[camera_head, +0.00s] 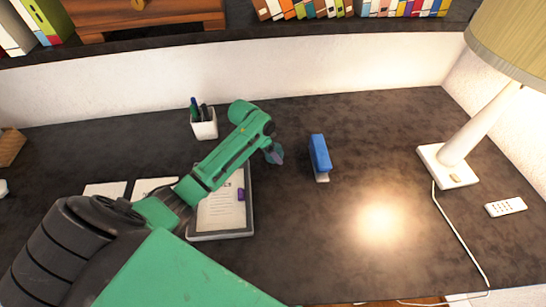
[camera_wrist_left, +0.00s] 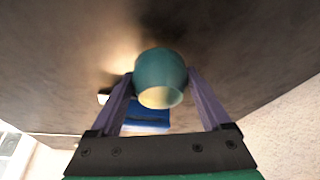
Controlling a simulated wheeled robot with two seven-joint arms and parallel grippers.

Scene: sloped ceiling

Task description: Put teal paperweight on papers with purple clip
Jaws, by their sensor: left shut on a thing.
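The teal paperweight (camera_wrist_left: 160,78) is a rounded, cup-like object held between the two purple fingers of my left gripper (camera_wrist_left: 160,85) in the left wrist view. In the head view, my left gripper (camera_head: 274,153) is over the desk, right of the penholder and left of the blue stapler; the paperweight is hard to make out there. The papers (camera_head: 218,212) lie in a grey tray (camera_head: 249,222) left of and nearer than the gripper. The purple clip (camera_head: 241,194) is at the papers' right edge. My left arm hides part of the tray. My right gripper is not visible.
A blue stapler (camera_head: 320,152) stands right of the gripper, also in the left wrist view (camera_wrist_left: 148,117). A white penholder (camera_head: 204,128) is behind the arm. Other papers (camera_head: 105,190) lie left. A lamp (camera_head: 447,166) and remote (camera_head: 506,207) are right. The front-right desk is mostly clear.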

